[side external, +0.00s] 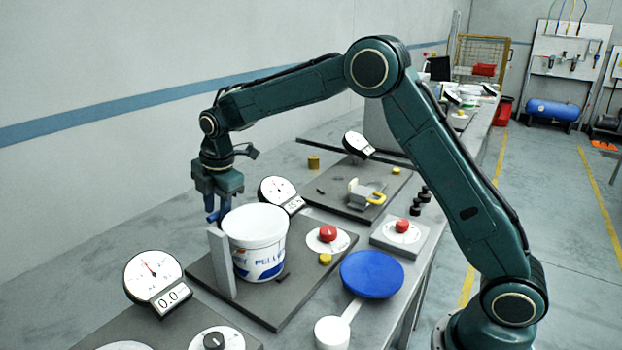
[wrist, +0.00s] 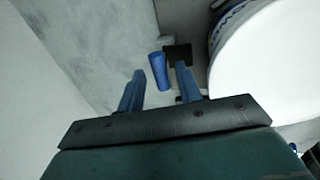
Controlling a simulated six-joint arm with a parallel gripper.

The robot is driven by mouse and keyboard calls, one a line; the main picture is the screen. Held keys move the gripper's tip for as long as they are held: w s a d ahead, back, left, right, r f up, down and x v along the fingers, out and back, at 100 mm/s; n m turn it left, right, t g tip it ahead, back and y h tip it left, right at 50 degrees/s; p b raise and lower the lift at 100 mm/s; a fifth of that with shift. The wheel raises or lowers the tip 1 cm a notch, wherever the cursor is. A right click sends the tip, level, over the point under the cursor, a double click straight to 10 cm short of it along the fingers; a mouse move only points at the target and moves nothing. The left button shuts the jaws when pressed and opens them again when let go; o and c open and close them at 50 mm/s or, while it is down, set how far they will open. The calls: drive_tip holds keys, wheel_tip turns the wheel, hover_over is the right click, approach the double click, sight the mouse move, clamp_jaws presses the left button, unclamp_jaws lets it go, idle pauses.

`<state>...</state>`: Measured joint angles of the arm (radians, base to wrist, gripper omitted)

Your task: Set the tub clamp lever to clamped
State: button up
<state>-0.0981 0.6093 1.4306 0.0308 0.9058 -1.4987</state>
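The white tub (side external: 255,240) with blue print stands on a dark plate, close beside an upright grey plate (side external: 220,262). Its white rim also shows at the right of the wrist view (wrist: 265,65). The blue lever handle (wrist: 158,70) shows between the two blue fingers of my gripper (wrist: 160,68), with a gap visible on each side. A dark square block (wrist: 177,53) lies beside the handle, partly behind the right finger. In the side view, my gripper (side external: 218,212) is open, low at the tub's back left. The lever's set position cannot be told.
A dial gauge (side external: 277,190) stands behind the tub and another (side external: 153,275) at front left. A red button (side external: 328,233), a blue round lid (side external: 371,274) and a white scoop (side external: 333,332) are right of the tub. The bench left of the gripper is clear.

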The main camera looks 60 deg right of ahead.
clamp_jaws()
drive_tip(key=shift+s, duration=0.1)
drive_tip(key=shift+s+f, duration=0.1)
drive_tip(key=shift+s, duration=0.35)
drive_tip(key=shift+o, duration=0.9)
unclamp_jaws()
drive_tip(key=shift+r, duration=0.2)
wheel_tip(320, 180, up, 13)
drive_tip(key=s, duration=0.2)
drive_tip(key=shift+s, duration=0.35)
